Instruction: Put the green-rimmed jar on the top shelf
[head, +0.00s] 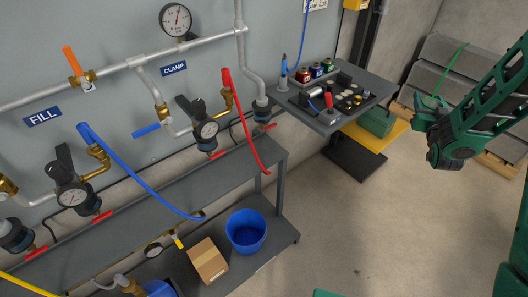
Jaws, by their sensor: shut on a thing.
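My gripper (432,113) is at the right, in front of the grey blocks and well to the right of the small grey table (352,108). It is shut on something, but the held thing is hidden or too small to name. Several small jars (315,71) stand at the back of that table. Red and blue show on two of them; I cannot tell which jar, if any, has a green rim. The long grey shelf unit at the left has a top shelf (150,205) and a lower shelf (275,240).
A blue bucket (246,231) and cardboard box (208,262) stand on the lower shelf. The floor (345,210) between shelf and arm is clear.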

